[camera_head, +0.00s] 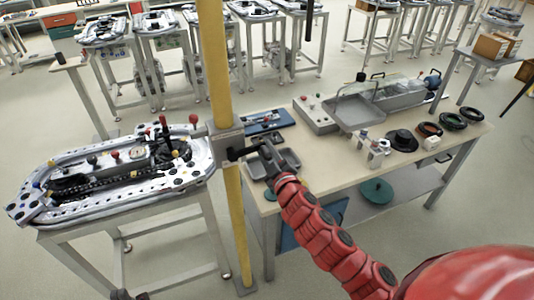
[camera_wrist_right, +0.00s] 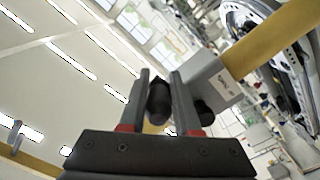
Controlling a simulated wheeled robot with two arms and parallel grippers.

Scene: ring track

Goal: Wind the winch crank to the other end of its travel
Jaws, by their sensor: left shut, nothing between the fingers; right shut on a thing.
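The winch is a grey box (camera_head: 226,143) fixed to a yellow post (camera_head: 217,75). It also shows in the right wrist view (camera_wrist_right: 212,82), with the post running to the upper right. My right gripper (camera_head: 258,150) is at the right side of the winch. In the right wrist view its two fingers (camera_wrist_right: 162,92) are on either side of a dark crank grip (camera_wrist_right: 159,103), shut on it. Most of the crank arm is hidden by the gripper.
A ring track table (camera_head: 60,232) stands left of the post. A workbench (camera_head: 330,165) with trays, a clear-lidded case (camera_head: 365,104) and dark rings (camera_head: 452,121) stands to the right. More track tables line the back. The floor at front left is clear.

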